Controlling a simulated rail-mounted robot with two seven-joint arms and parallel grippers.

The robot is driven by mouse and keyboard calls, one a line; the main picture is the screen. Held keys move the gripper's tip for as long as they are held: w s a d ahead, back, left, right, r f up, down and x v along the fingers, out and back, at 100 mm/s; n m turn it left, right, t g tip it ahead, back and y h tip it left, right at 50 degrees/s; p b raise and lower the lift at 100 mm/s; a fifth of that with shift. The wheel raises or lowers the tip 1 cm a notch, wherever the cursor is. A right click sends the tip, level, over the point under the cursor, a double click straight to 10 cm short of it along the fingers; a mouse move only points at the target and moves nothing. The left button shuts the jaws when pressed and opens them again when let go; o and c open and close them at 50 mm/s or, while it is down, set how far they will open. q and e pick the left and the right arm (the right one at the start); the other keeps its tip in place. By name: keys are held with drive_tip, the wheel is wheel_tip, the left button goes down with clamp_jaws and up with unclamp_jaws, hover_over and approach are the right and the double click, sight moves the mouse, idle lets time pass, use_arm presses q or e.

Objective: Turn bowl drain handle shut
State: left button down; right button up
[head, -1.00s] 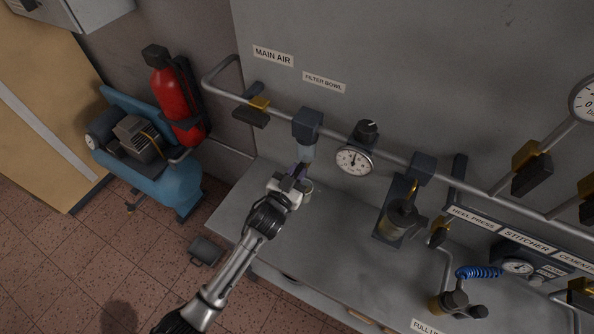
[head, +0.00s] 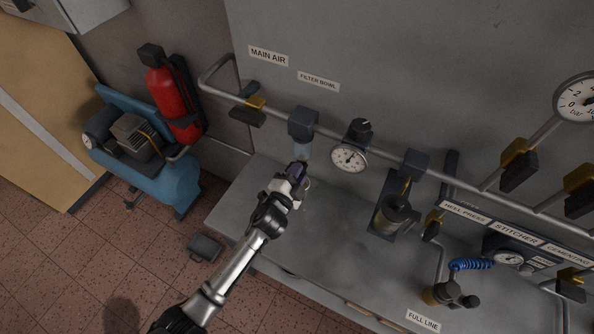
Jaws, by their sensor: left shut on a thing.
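The filter bowl (head: 303,149) hangs clear and bluish under a dark block (head: 302,122) on the air pipe, below the "FILTER BOWL" label (head: 318,82). My left gripper (head: 299,172) is right beneath the bowl, shut on the drain handle there. The fingers cover most of the handle, so its angle cannot be made out. A small pale cup-like thing shows just behind the fingers, mostly hidden. My right gripper is not in the view.
A pressure gauge (head: 349,158) with a dark knob hangs right of the bowl. The grey bench (head: 330,235) below has clear room. A lubricator-like unit (head: 396,214) stands farther right. A blue compressor (head: 165,181) and red extinguisher (head: 173,104) are at the left.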

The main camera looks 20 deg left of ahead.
use_arm(q)
drive_tip(key=m, duration=0.5)
drive_tip(key=shift+d+f, duration=0.1)
drive_tip(key=shift+f, duration=0.25)
drive_tip(key=shift+m, duration=0.6)
drive_tip(key=c, duration=1)
unclamp_jaws()
drive_tip(key=shift+c, duration=0.2)
drive_tip(key=s+a, duration=0.1)
drive_tip(key=s, duration=1.2)
drive_tip(key=shift+s+a+b, duration=0.3)
drive_tip(key=shift+s+b, duration=0.05)
drive_tip(key=shift+b, duration=0.1)
